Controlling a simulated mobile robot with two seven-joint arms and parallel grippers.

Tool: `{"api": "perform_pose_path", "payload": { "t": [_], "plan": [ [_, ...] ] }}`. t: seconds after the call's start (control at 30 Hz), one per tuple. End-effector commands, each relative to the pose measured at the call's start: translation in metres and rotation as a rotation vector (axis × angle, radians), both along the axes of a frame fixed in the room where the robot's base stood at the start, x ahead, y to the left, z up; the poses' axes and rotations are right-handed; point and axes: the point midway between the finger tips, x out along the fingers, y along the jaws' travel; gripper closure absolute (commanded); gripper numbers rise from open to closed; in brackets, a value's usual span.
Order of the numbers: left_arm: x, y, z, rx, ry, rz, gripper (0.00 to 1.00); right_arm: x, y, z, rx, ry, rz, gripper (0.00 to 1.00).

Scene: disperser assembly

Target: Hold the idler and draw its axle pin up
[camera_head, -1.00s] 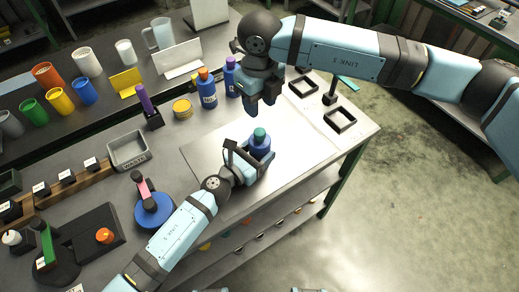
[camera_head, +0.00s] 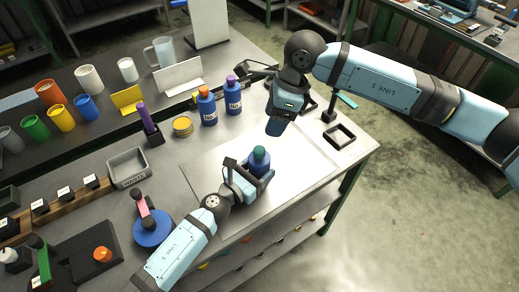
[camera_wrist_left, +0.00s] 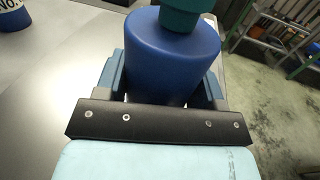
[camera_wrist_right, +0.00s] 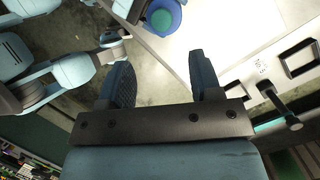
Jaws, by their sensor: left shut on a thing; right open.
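My left gripper (camera_head: 256,178) is shut on a blue bottle-shaped cylinder with a teal cap (camera_head: 259,158) at the front of the pale work mat. It stands roughly upright; its base is hidden by the gripper. In the left wrist view the blue body (camera_wrist_left: 172,60) sits between the fingers, with the teal top (camera_wrist_left: 185,14) above. My right gripper (camera_head: 277,124) is open and empty, above and behind the cylinder, apart from it. In the right wrist view the teal cap (camera_wrist_right: 161,19) lies beyond the fingers. I cannot clearly make out an idler or axle pin.
Two blue bottles (camera_head: 207,107) stand behind the pale mat (camera_head: 205,180). A grey tray (camera_head: 128,168) and a blue round base with a pink bar (camera_head: 151,230) are to the left. A black square frame (camera_head: 341,136) lies right. The mat around the cylinder is mostly clear.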

Motion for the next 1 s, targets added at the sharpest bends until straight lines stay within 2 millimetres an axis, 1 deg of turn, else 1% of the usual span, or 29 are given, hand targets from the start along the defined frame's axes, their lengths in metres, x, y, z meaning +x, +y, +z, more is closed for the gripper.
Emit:
{"api": "perform_pose_path", "payload": {
  "t": [0.1,0.2,0.37,0.47,0.8,0.9,1.0],
  "plan": [
    [0.0,0.0,0.0,0.0,0.0,0.0,0.77,0.002,-0.007,0.001,0.057,-0.037,0.117,0.42],
    [0.0,0.0,0.0,0.0,0.0,-0.001,0.77,0.002,-0.01,0.001,0.084,-0.059,0.179,0.42],
    [0.0,0.0,0.0,0.0,0.0,-0.001,0.77,0.002,-0.009,-0.005,0.101,-0.074,0.216,0.42],
    [0.0,0.0,0.0,0.0,0.0,-0.001,0.77,0.0,-0.003,-0.018,0.1,-0.072,0.217,0.42],
    [0.0,0.0,0.0,0.0,0.0,-0.001,0.77,-0.005,0.022,-0.08,0.1,-0.072,0.216,0.42],
    [0.0,0.0,0.0,0.0,0.0,-0.001,0.77,-0.005,0.027,-0.093,0.098,-0.073,0.214,0.42],
    [0.0,0.0,0.0,0.0,0.0,-0.001,0.77,-0.006,0.031,-0.102,0.1,-0.073,0.216,0.42]
  ]
}}
